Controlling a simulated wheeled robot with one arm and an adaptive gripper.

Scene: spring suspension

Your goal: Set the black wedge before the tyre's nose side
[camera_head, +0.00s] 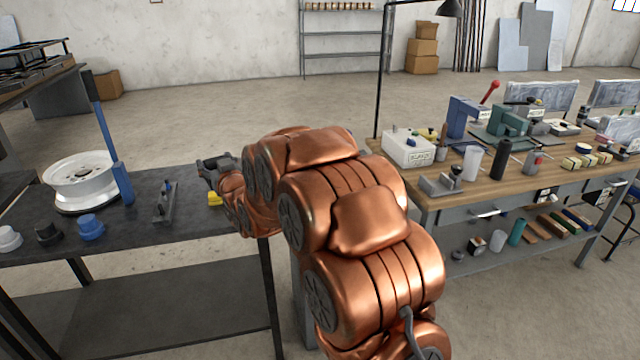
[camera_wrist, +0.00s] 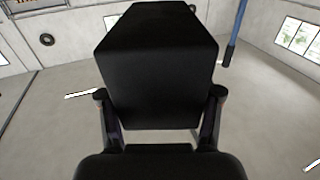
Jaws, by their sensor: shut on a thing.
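My gripper (camera_wrist: 159,94) is shut on the black wedge (camera_wrist: 155,75), with one finger on each side. The wedge is a large dark block in the wrist view, with a flat top face and a broad near face. In the head view my gripper (camera_head: 212,172) is small and dark at the left end of my copper arm, above the right part of the dark table. I cannot make out the wedge there. No tyre can be clearly identified; a small dark ring (camera_wrist: 47,39) shows far off in the wrist view.
The dark table (camera_head: 150,240) bears a white wheel rim (camera_head: 82,180), a blue post (camera_head: 122,184), several caps and a grey rack (camera_head: 165,202). A yellow item (camera_head: 214,198) sits partly behind my arm. A crowded wooden bench (camera_head: 440,205) stands right. Floor between is open.

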